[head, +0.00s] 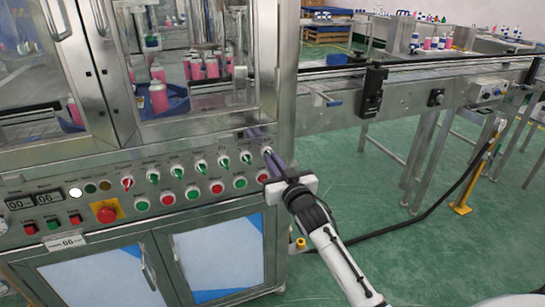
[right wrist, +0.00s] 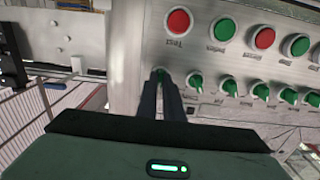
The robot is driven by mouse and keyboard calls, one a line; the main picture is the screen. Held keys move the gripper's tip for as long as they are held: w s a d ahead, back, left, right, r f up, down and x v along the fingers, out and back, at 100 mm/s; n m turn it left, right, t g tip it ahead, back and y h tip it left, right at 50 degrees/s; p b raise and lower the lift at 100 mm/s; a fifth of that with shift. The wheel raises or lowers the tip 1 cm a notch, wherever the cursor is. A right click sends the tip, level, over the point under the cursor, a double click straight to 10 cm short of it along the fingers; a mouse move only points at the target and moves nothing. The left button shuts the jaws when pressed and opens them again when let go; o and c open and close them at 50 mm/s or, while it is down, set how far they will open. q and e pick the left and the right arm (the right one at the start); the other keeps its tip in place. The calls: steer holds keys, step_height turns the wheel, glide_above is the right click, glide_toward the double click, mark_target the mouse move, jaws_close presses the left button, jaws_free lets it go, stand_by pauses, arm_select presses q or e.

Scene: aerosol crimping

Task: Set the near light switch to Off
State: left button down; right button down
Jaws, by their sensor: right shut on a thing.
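A row of rotary switches runs along the sloped steel control panel of the machine in the head view. The switch at the right end of this row (head: 266,150) is at the tips of my right gripper (head: 270,158). In the right wrist view, the two dark fingers of my right gripper (right wrist: 160,80) are closed together around a small green knob (right wrist: 159,71), mostly hidden between the tips. The label of this switch is too small or hidden to read, and its angle cannot be told. My left gripper is not in view.
Other green-handled switches (head: 224,160) sit left of the held one. Red and green push buttons (head: 240,182) line the row below. A red emergency stop (head: 106,213) is at the left. A conveyor (head: 420,85) extends right; the green floor beside the machine is open.

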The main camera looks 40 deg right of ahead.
steer(key=n+p, duration=0.1)
steer(key=n, duration=0.4)
steer(key=shift+n, duration=0.7)
steer(key=c, duration=1.9)
jaws_free()
steer(key=v, duration=1)
steer(key=shift+s+p, duration=0.2)
steer(key=shift+p, duration=0.15)
steer(key=shift+f, duration=0.1)
